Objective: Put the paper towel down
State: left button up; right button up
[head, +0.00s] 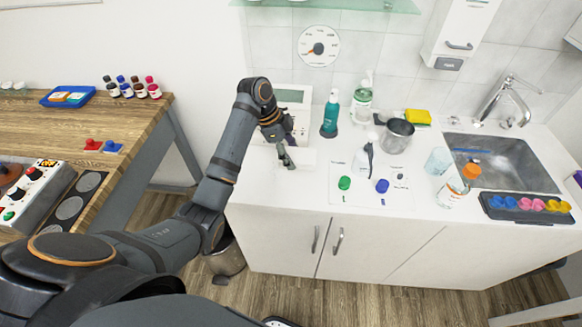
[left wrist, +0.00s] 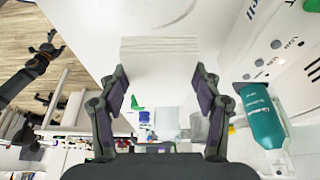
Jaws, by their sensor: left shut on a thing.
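My left gripper (head: 288,158) is over the left part of the white counter, in front of a white device with a screen. In the left wrist view the paper towel (left wrist: 159,48), a white layered stack, shows between and beyond the fingers of my left gripper (left wrist: 162,92). The gripper is shut on it.
The white device (head: 293,97) stands behind my gripper, a teal bottle (head: 330,116) to its right. A pump bottle (head: 362,104), metal beaker (head: 397,136) and spray bottle (head: 364,160) stand farther right. The counter (head: 262,190) is bare near its front left edge. The sink (head: 500,160) is far right.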

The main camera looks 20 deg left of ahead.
pick_arm(q)
jog(key=shift+w+a+f, duration=0.3)
jog(key=shift+w+f, duration=0.15)
jog(key=shift+w+f+p, duration=0.1)
jog(key=shift+f+p, duration=0.4)
jog(key=shift+f, duration=1.25)
jog(key=shift+f, duration=0.15)
jog(key=o, duration=1.1)
